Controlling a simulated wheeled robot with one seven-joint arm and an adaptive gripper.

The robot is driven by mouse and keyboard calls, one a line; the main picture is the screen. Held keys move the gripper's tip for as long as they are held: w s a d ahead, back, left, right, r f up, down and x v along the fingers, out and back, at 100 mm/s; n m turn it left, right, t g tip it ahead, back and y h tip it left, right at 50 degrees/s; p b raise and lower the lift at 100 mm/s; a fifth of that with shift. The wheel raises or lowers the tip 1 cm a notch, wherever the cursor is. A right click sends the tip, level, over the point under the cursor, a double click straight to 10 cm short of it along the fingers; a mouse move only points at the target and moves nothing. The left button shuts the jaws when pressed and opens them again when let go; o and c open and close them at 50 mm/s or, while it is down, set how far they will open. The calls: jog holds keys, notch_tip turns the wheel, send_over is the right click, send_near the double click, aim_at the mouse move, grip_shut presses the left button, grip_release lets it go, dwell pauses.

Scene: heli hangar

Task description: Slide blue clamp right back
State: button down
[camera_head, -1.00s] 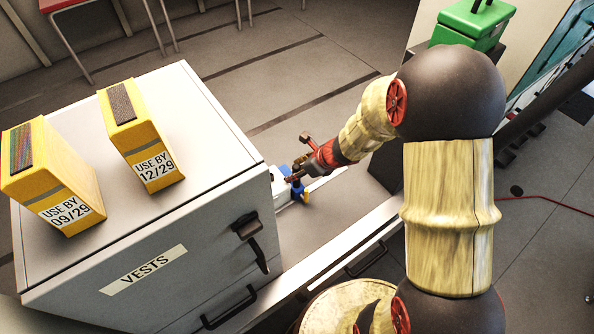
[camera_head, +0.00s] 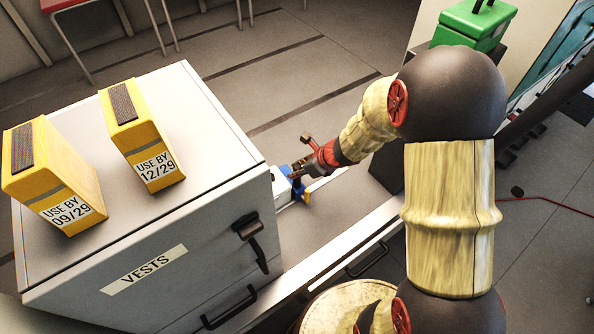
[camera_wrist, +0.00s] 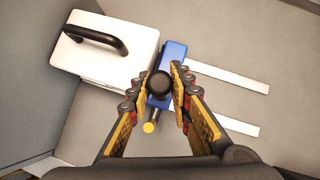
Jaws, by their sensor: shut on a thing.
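The blue clamp (camera_wrist: 173,53) lies across two pale flat rails (camera_wrist: 225,75) in the wrist view, close against the right side of a white box with a black handle (camera_wrist: 115,55). A black round knob and a yellow-tipped lever (camera_wrist: 149,127) show on the clamp. My gripper (camera_wrist: 165,78) is shut on the clamp, its fingers on either side of the knob. In the head view the clamp (camera_head: 298,188) shows small beside the cabinet, partly hidden by my gripper (camera_head: 300,172).
A grey cabinet labelled VESTS (camera_head: 200,262) stands at the left, with two yellow packs (camera_head: 55,185) (camera_head: 142,140) on top. A green case (camera_head: 474,22) stands at the back right. The bench right of the clamp has bare surface.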

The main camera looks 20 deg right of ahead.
jog(key=shift+d, duration=0.1)
dwell(0.4)
jog(key=w+d+p, duration=0.1)
jog(key=w+d, duration=0.1)
jog(key=d, duration=0.4)
dwell(0.9)
dwell(0.3)
jog(key=w+d+p, duration=0.2)
jog(key=d, duration=0.4)
dwell(0.9)
dwell(0.4)
jog(key=shift+w+d+p, duration=0.25)
jog(key=shift+w+d, duration=0.05)
jog(key=shift+d, duration=0.6)
jog(key=shift+w+d+p, duration=0.25)
jog(key=shift+d, duration=0.6)
jog(key=shift+w+d+p, duration=0.25)
jog(key=shift+w+d, duration=0.05)
jog(key=shift+d, duration=0.6)
jog(key=c, duration=1.5)
grip_release()
jog(key=shift+d, duration=0.1)
jog(key=shift+o, duration=0.2)
